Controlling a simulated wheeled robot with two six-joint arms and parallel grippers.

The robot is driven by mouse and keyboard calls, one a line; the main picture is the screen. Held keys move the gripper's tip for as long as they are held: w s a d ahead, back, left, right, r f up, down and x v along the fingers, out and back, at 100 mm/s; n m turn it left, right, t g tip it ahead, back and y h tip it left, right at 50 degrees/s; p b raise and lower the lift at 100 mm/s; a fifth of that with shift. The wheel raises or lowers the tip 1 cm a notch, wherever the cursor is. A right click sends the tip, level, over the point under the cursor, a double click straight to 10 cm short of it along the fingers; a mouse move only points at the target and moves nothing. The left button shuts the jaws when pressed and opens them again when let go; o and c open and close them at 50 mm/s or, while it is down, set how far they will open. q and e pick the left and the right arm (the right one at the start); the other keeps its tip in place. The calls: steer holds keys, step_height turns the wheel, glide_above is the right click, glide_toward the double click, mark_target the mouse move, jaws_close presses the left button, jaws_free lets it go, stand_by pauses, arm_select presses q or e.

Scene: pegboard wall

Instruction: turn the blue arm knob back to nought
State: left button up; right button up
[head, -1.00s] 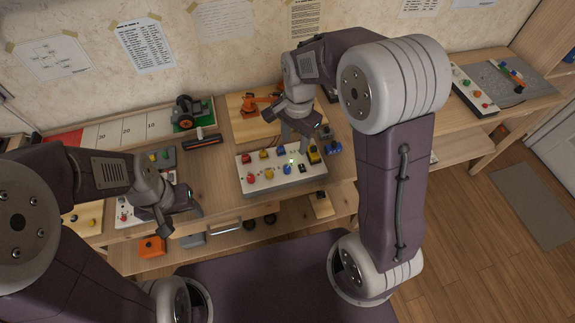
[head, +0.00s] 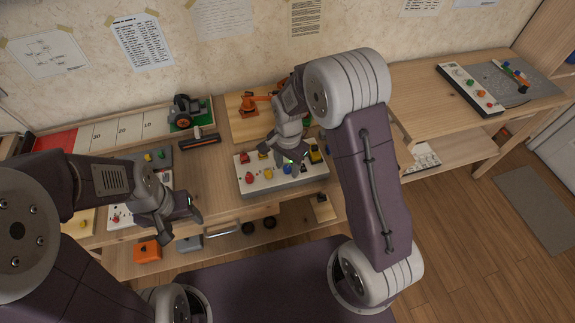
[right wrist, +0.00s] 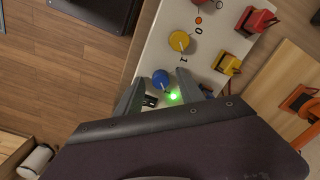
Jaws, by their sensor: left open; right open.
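The blue knob (head: 286,169) sits on the white control panel (head: 292,186) on the bench. In the right wrist view the blue knob (right wrist: 160,78) shows between the fingertips of my right gripper (right wrist: 158,84), which is open. The fingers stand on either side of it; I cannot tell whether they touch it. The knob's pointer setting is too small to read. My right gripper (head: 283,157) partly covers the panel's back in the head view. My left gripper (head: 184,222) is open and empty, left of the panel, near the bench's front edge.
An orange toy robot arm (head: 254,103) stands behind. Another panel (head: 470,88) lies on the right.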

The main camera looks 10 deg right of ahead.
steer(key=shift+w, duration=0.1)
steer(key=shift+c, duration=1.3)
jaws_close()
